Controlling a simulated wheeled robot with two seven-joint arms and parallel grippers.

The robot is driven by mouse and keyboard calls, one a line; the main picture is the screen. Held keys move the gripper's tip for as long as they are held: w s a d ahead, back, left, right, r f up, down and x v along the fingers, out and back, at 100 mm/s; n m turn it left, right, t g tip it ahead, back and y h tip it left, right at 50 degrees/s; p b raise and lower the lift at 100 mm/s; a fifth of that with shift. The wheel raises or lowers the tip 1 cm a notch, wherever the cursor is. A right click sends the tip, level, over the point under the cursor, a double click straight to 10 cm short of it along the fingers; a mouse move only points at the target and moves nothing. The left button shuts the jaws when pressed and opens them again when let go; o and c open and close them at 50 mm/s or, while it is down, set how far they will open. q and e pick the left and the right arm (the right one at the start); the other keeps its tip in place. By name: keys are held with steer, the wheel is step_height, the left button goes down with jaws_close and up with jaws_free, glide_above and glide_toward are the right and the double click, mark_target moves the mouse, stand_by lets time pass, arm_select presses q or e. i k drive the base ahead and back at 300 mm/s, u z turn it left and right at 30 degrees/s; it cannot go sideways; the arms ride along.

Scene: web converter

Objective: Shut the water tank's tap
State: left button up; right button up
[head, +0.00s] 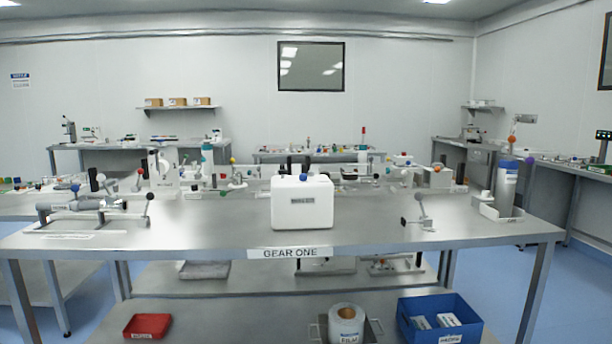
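No water tank or tap can be picked out for certain. A white box (318,203) stands upright at the middle of the front steel bench, with a dark label too small to read. A blue ball knob (303,177) shows at its top edge. A small grey lever device with a ball end (420,214) stands on the bench to its right. Neither of my grippers is in view.
Below are a red tray (148,326), a film roll (346,324) and a blue bin (408,328). Cluttered benches stand behind; blue floor shows at right.

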mark_target(303, 177)
steer(key=u, duration=0.55)
steer(key=k, duration=0.65)
steer(key=u, duration=1.1)
steer(key=i, duration=1.85)
steer(key=z, duration=1)
steer(key=i, duration=0.85)
steer(key=z, duration=0.8)
